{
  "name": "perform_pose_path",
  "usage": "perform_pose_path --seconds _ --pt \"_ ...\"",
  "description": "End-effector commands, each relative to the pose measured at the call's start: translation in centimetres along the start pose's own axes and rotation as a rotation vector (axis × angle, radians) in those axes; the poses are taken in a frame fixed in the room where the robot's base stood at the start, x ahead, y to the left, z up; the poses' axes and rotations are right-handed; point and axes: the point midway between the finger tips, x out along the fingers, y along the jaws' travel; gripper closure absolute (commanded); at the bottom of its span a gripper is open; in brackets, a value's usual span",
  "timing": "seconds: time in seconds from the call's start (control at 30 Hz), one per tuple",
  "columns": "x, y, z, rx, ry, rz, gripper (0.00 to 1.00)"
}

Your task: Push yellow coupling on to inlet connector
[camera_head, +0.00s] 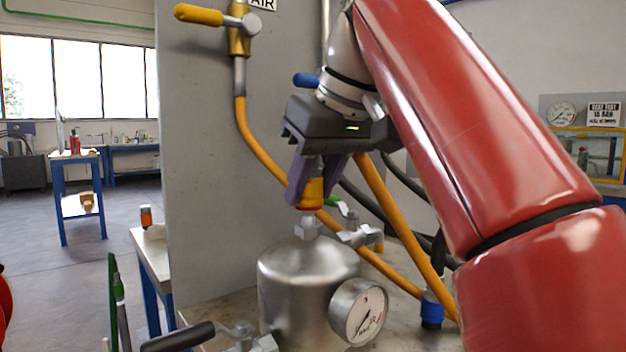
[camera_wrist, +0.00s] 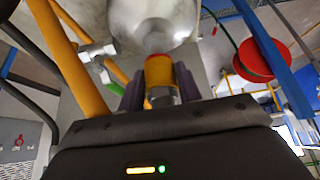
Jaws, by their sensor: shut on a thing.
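The yellow coupling (camera_head: 313,191), with a red-orange band, is between the purple fingers of my gripper (camera_head: 311,188). My gripper is shut on it and points down. The coupling also shows in the wrist view (camera_wrist: 158,73), between the fingers and close to the vessel. The metal inlet connector (camera_head: 306,229) stands on top of the silver vessel (camera_head: 300,275), directly below the coupling. The coupling's lower end is at or just above the connector's tip; I cannot tell whether they touch. The rounded vessel (camera_wrist: 150,18) fills the top middle of the wrist view.
A round pressure gauge (camera_head: 359,313) is on the vessel's front right. A green-handled valve (camera_head: 357,235) is right of the connector. Orange hoses (camera_head: 389,220) pass behind and right of my gripper. A grey panel (camera_head: 205,180) stands behind, with a yellow-handled valve (camera_head: 238,28).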

Motion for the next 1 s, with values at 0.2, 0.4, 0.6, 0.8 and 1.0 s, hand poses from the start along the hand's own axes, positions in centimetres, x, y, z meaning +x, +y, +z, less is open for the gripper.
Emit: perform_pose_path --seconds 0.2,0.4,0.6,0.8,1.0 --pt "0.7 0.0 0.4 0.0 0.002 0.001 1.0" --pt "1.2 0.0 0.7 0.0 0.001 0.001 1.0" --pt "1.7 0.0 1.0 0.0 0.0 0.0 1.0" --pt "1.9 0.0 1.1 0.0 0.0 0.0 1.0" --pt "1.9 0.0 1.1 0.0 0.0 0.0 0.42"
